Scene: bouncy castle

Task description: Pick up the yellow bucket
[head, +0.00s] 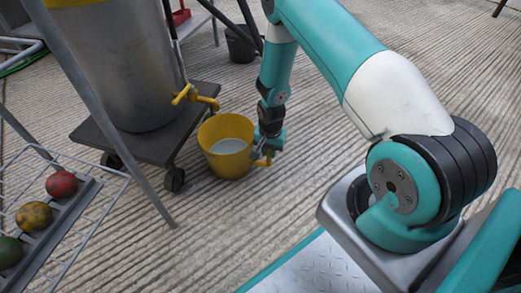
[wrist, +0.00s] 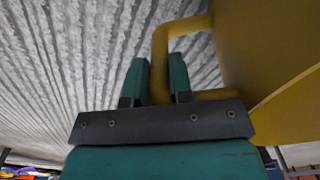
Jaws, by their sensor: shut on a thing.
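The yellow bucket (head: 226,158) stands on the ribbed floor in the head view, beside the wheeled trolley and below the barrel's tap. Its inside looks pale grey. In the wrist view the bucket (wrist: 280,50) fills the right side, and its yellow handle (wrist: 162,50) loops out to the left. My gripper (head: 264,156) is at the bucket's right side, at the handle. In the wrist view my gripper (wrist: 161,80) has its green fingers on either side of the handle's lower part, shut on it. The exact contact is partly hidden by the fingers.
A grey barrel (head: 120,65) with a yellow tap (head: 195,96) stands on a dark wheeled trolley (head: 150,148) at the left. A wire rack with red, yellow and green balls (head: 61,184) is at lower left. A dark bucket (head: 241,44) stands behind. Floor right of my arm is clear.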

